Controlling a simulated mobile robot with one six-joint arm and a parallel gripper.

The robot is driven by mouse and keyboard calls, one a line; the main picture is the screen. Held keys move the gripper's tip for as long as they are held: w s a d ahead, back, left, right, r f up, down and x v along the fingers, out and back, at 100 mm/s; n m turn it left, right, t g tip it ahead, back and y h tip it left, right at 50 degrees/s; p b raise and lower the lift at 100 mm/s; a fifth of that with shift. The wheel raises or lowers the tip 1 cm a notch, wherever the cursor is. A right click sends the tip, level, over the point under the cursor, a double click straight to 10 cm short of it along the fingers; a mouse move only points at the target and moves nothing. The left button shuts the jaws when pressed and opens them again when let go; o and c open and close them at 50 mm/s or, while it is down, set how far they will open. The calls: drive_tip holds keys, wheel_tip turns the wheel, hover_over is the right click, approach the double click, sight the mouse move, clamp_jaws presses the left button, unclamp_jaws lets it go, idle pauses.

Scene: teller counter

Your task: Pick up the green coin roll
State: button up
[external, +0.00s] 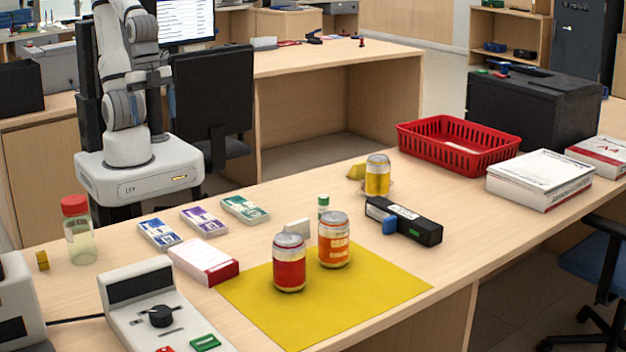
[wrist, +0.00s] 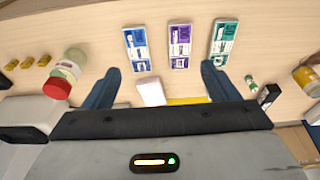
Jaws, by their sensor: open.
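The green coin roll (external: 323,206) is a small white and green cylinder. It stands upright on the counter behind the orange can (external: 334,241), which sits close in front of it. In the wrist view the coin roll (wrist: 250,82) shows small, just right of the right finger and outside the jaws. My gripper (wrist: 160,82) is open, with its two blue fingers wide apart and nothing held between them. In the external view my arm is folded up over its base behind the counter, and the jaws cannot be made out clearly.
Blue, purple and green note bundles (external: 244,208) lie left of the coin roll. A red can (external: 289,264) stands on the yellow mat (external: 300,325). A black device (external: 404,220) and a yellow can (external: 377,177) are to the right. A red-capped bottle (external: 79,240) stands left.

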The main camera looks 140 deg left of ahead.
drive_tip(key=shift+c, duration=0.5)
drive_tip(key=c, duration=0.6)
drive_tip(key=shift+w, duration=0.1)
